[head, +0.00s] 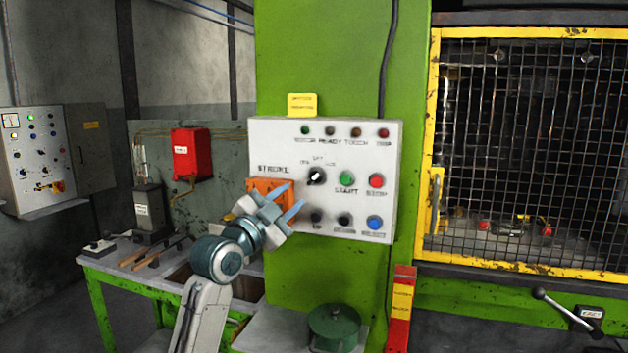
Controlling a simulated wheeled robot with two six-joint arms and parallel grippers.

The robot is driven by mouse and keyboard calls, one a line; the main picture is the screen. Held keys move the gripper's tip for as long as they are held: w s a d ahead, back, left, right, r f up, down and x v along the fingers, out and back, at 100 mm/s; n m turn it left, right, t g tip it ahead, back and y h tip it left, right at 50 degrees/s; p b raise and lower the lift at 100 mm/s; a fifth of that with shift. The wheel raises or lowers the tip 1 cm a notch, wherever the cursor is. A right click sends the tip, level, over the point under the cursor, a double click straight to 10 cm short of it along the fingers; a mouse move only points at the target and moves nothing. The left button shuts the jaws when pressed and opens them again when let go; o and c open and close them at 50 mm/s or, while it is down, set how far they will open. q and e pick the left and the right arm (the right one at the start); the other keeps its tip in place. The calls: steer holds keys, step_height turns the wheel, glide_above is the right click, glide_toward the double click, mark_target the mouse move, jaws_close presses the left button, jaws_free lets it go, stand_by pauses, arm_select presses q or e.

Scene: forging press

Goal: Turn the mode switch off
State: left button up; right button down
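The mode switch (316,176) is a black rotary knob on the white control panel (385,214) of the green press. Its white pointer mark tilts toward the upper right. Small labels sit around its top, the middle one seeming to read OFF. My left gripper (294,197) is in front of the panel, to the lower left of the knob. Its two blue fingers are spread apart with nothing between them. It looks apart from the knob, but the depth gap is hard to tell. My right gripper is out of view.
An orange block (262,187) is partly behind my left gripper. The green START button (346,178), red STOP button (376,181) and blue button (375,222) lie right of the knob. A green workbench (105,315) stands left, a yellow-framed mesh guard (530,150) right.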

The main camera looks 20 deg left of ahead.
mark_target(313, 179)
arm_select(q)
steer(key=p+x, duration=0.3)
steer(key=x, duration=0.4)
steer(key=shift+w+d+r, duration=0.15)
steer(key=shift+w+d, duration=0.05)
steer(key=shift+d, duration=0.05)
steer(key=shift+w, duration=0.6)
steer(key=shift+d, duration=0.1)
steer(key=c, duration=0.6)
